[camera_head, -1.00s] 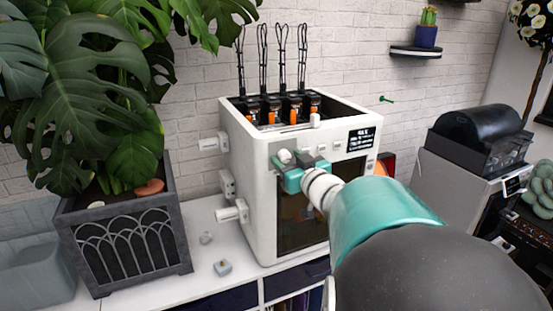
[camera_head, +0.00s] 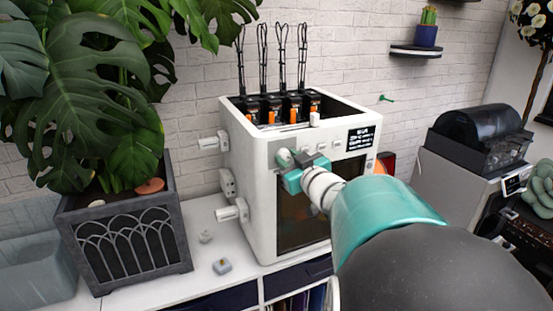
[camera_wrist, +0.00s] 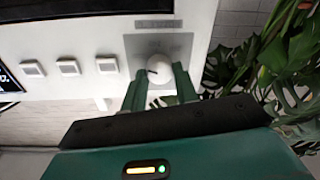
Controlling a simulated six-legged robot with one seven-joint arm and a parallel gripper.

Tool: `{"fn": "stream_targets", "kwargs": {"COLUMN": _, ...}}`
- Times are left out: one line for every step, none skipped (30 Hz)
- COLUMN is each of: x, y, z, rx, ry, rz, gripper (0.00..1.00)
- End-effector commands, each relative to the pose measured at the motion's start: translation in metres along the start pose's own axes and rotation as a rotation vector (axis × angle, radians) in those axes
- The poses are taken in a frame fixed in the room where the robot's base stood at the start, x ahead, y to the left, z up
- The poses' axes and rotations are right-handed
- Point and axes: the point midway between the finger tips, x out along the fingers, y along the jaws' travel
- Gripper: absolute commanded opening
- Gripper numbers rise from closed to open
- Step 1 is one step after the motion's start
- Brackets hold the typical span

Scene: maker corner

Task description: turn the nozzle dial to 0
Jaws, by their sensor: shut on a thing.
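The nozzle dial (camera_wrist: 158,70) is a round white knob with a dark pointer mark, set on a grey plate on the printer's front. In the wrist view the mark points toward the picture's left. My gripper (camera_wrist: 160,88) has its two green fingers on either side of the dial, shut on it. In the head view my teal gripper (camera_head: 298,172) is at the upper left of the front of the white 3D printer (camera_head: 254,190) and partly hides the dial. The scale around the dial is too small to read.
Square white buttons (camera_wrist: 68,67) run beside the dial, near a dark display (camera_head: 364,138). A large potted plant (camera_head: 122,238) stands left of the printer. Small loose parts (camera_head: 222,267) lie on the white tabletop (camera_head: 190,285). A grey machine (camera_head: 458,180) stands at right.

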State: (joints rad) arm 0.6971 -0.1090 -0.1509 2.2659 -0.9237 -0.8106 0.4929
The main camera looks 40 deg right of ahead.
Motion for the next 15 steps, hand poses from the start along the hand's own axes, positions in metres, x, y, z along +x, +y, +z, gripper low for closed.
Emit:
{"fn": "stream_targets", "kwargs": {"x": 0.0005, "y": -0.0003, "z": -0.0006, "rx": -0.034, "ry": -0.002, "rz": 0.0, "gripper": 0.07}}
{"fn": "stream_targets", "kwargs": {"x": 0.0007, "y": -0.0006, "z": -0.0007, "rx": -0.058, "ry": -0.003, "rz": -0.001, "gripper": 0.07}}
{"fn": "stream_targets", "kwargs": {"x": 0.0007, "y": -0.0008, "z": -0.0008, "rx": -0.091, "ry": -0.005, "rz": -0.002, "gripper": 0.07}}
{"fn": "stream_targets", "kwargs": {"x": 0.0006, "y": -0.0006, "z": -0.0008, "rx": -0.118, "ry": -0.006, "rz": -0.001, "gripper": 0.07}}
{"fn": "stream_targets", "kwargs": {"x": 0.0005, "y": -0.0005, "z": -0.0009, "rx": -0.145, "ry": -0.007, "rz": -0.001, "gripper": 0.07}}
{"fn": "stream_targets", "kwargs": {"x": 0.0006, "y": -0.0007, "z": -0.001, "rx": -0.182, "ry": -0.009, "rz": -0.002, "gripper": 0.07}}
{"fn": "stream_targets", "kwargs": {"x": 0.0008, "y": -0.0011, "z": -0.0011, "rx": -0.21, "ry": -0.01, "rz": -0.002, "gripper": 0.07}}
{"fn": "stream_targets", "kwargs": {"x": 0.0008, "y": -0.0013, "z": -0.0012, "rx": -0.238, "ry": -0.012, "rz": -0.003, "gripper": 0.07}}
{"fn": "stream_targets", "kwargs": {"x": 0.0007, "y": -0.0011, "z": -0.0011, "rx": -0.277, "ry": -0.015, "rz": -0.002, "gripper": 0.07}}
{"fn": "stream_targets", "kwargs": {"x": 0.0006, "y": -0.0008, "z": -0.001, "rx": -0.305, "ry": -0.017, "rz": -0.002, "gripper": 0.07}}
{"fn": "stream_targets", "kwargs": {"x": 0.0006, "y": -0.0009, "z": -0.0009, "rx": -0.334, "ry": -0.019, "rz": -0.002, "gripper": 0.07}}
{"fn": "stream_targets", "kwargs": {"x": 0.0008, "y": -0.0013, "z": -0.001, "rx": -0.372, "ry": -0.021, "rz": -0.003, "gripper": 0.07}}
{"fn": "stream_targets", "kwargs": {"x": 0.0009, "y": -0.0015, "z": -0.0011, "rx": -0.401, "ry": -0.022, "rz": -0.003, "gripper": 0.07}}
{"fn": "stream_targets", "kwargs": {"x": 0.0009, "y": -0.0016, "z": -0.0011, "rx": -0.429, "ry": -0.023, "rz": -0.003, "gripper": 0.07}}
{"fn": "stream_targets", "kwargs": {"x": 0.0008, "y": -0.0014, "z": -0.0011, "rx": -0.467, "ry": -0.025, "rz": -0.003, "gripper": 0.07}}
